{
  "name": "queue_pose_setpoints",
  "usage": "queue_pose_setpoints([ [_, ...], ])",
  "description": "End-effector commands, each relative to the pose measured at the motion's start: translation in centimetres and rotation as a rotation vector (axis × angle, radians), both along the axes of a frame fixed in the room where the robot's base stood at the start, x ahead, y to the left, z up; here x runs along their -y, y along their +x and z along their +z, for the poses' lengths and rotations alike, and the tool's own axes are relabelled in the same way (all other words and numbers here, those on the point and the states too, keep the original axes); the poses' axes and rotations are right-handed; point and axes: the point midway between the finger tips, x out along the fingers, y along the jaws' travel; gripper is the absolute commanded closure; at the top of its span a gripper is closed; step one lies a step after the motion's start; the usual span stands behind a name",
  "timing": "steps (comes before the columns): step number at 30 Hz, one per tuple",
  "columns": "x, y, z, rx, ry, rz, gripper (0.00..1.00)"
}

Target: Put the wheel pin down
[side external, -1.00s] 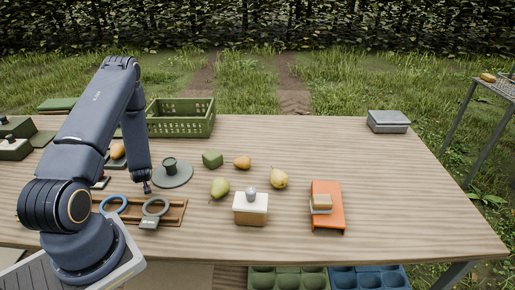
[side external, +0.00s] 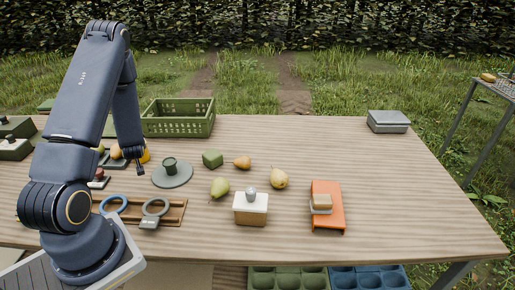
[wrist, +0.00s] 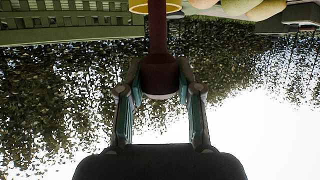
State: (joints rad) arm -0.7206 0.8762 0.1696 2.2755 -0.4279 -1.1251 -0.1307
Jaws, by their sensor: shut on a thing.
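In the wrist view, my gripper (wrist: 160,90) is shut on the wheel pin (wrist: 158,50), a dark red piece with a thin shaft and a wider end between the two fingers. The shaft runs away from the fingers toward a yellow ring-shaped rim (wrist: 168,6) at the picture's top edge; I cannot tell whether they touch. A yellow thing (side external: 146,154) shows there just beside my forearm.
A green crate (side external: 180,128) stands behind my arm. A round green stand (side external: 172,180), a wooden tray with rings (side external: 175,212), pears (side external: 219,187) and a white-topped box (side external: 251,217) lie nearby. The table's right side is largely clear.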

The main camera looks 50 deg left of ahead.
Motion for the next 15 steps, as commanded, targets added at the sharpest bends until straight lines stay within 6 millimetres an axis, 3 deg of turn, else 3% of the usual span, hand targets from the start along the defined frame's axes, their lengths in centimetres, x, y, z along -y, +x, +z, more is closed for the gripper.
queue_pose_setpoints([
  [4,0.4,1.0,1.0,-0.001,-0.001,-0.056,1.00],
  [8,2.3,4.6,1.2,0.000,-0.001,-0.199,1.00],
  [11,5.0,8.7,1.4,0.000,0.001,-0.351,1.00],
  [15,10.6,14.8,2.1,0.001,0.002,-0.591,1.00],
])
